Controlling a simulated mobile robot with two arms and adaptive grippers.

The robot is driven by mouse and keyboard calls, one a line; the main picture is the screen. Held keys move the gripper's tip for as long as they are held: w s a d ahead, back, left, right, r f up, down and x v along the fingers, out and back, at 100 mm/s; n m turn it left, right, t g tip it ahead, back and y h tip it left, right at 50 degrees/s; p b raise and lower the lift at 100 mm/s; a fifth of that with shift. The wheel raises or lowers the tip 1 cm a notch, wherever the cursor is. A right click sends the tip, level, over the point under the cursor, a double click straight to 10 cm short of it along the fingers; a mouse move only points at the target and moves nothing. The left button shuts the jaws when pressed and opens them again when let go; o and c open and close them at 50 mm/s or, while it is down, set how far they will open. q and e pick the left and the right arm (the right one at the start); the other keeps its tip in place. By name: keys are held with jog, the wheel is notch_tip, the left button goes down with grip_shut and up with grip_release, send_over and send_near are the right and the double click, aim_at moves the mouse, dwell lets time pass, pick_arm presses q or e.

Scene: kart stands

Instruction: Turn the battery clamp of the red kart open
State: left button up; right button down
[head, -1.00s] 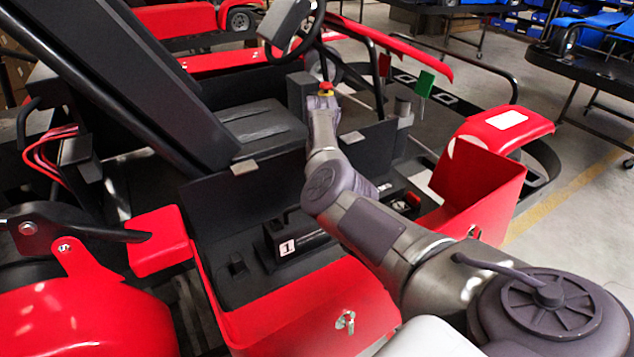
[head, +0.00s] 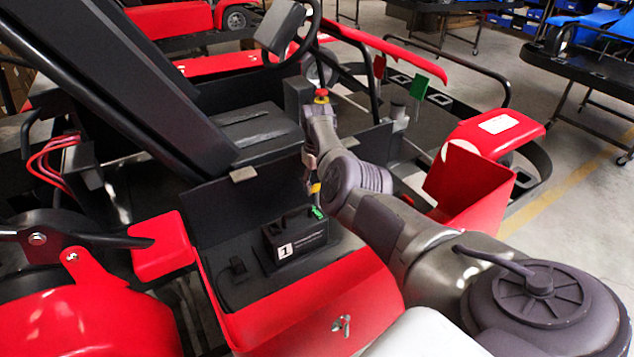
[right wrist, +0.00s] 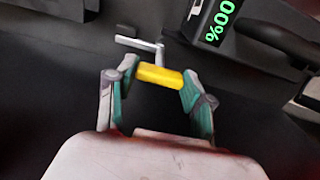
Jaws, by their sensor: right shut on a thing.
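The red kart has an open red-and-black bay (head: 230,292). In it sits a black battery (head: 296,240) labelled 1, its green display partly showing in the right wrist view (right wrist: 219,22). The yellow grip of the battery clamp (right wrist: 160,76) is beside the battery, joined to a pale metal bar (right wrist: 139,43). My right gripper (right wrist: 153,80) is shut on the yellow grip, one finger at each end. In the head view the right gripper (head: 313,178) points down behind the battery, its fingers partly hidden by my arm. My left gripper is not in view.
A raised red panel (head: 468,185) stands right of my right arm. A black seat back (head: 135,70) slopes across the upper left. A red emergency knob (head: 322,95) stands behind the gripper. Open floor (head: 590,225) shows at the right.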

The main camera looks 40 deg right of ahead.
jog(key=shift+w+r, duration=0.1)
jog(key=shift+r, duration=0.05)
jog(key=c, duration=0.7)
grip_release()
notch_tip(320, 180, up, 12)
dwell(0.4)
